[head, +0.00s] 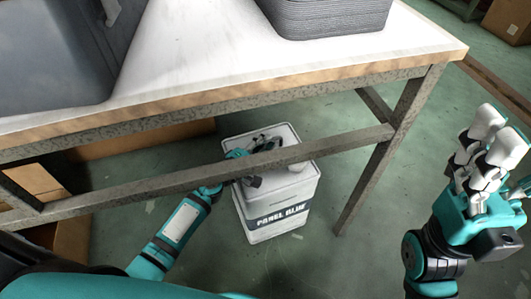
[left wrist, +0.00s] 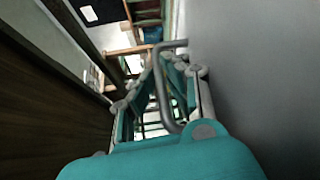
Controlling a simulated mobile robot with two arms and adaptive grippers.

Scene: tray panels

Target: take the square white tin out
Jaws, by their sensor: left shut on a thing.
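The square white tin (head: 262,233) stands upright on the green floor under the table. It has a dark label band reading "PANEL BLUE". My left gripper (head: 266,146) is over the tin's top, partly hidden by the table's lower rail. In the left wrist view, my left gripper (left wrist: 172,75) is shut on the tin's grey bent handle (left wrist: 165,98). The plain grey surface on the right of that view looks like the tin's top, in shadow. My right gripper (head: 487,140) is at the right, away from the tin, with no object visible in it. Its finger opening is unclear.
The table's lower rail (head: 110,192) crosses in front of and above the tin. A table leg (head: 385,150) stands to the tin's right. A grey bin (head: 60,50) and a stack of dark trays (head: 325,15) are on the tabletop. Cardboard boxes (head: 70,240) lie at the left underneath.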

